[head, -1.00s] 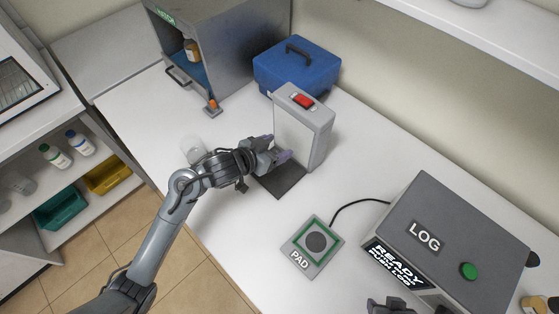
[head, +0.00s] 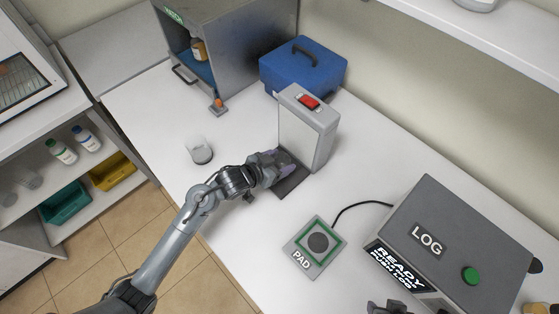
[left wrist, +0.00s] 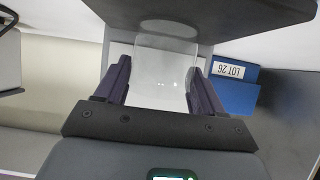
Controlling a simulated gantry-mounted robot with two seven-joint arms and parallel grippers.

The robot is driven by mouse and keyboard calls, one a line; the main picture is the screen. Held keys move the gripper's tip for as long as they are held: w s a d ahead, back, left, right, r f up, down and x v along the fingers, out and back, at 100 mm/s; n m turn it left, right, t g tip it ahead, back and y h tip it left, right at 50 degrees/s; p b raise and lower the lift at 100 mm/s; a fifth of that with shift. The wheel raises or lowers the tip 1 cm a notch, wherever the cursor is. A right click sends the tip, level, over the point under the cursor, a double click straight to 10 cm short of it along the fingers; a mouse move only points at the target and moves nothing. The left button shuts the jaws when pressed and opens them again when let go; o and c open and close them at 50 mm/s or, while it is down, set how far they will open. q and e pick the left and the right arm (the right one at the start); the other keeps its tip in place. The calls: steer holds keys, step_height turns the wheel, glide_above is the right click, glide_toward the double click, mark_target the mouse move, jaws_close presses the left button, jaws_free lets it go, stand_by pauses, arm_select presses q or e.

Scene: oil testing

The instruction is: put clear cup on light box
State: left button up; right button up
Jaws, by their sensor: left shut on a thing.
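The light box (head: 308,130) stands upright on the bench, with a pale front panel, a red switch on top and a dark base plate (head: 291,188) in front. My left gripper (head: 284,162) is at the panel, low over the base plate. In the left wrist view a clear cup (left wrist: 166,75) sits between the fingers of my left gripper (left wrist: 160,82), which is shut on it. I cannot tell whether the cup touches the plate. My right gripper (head: 387,306) shows only in part at the bottom edge.
Another clear cup (head: 199,151) with greyish contents stands on the bench to the left. A blue case (head: 303,68) and a metal cabinet (head: 230,45) are behind. The pad (head: 314,247) and the LOG box (head: 450,240) are to the right. Bench between pad and light box is clear.

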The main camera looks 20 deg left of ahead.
arm_select(q)
steer(key=shift+f, duration=0.1)
steer(key=o, duration=1)
steer(key=shift+o, duration=0.2)
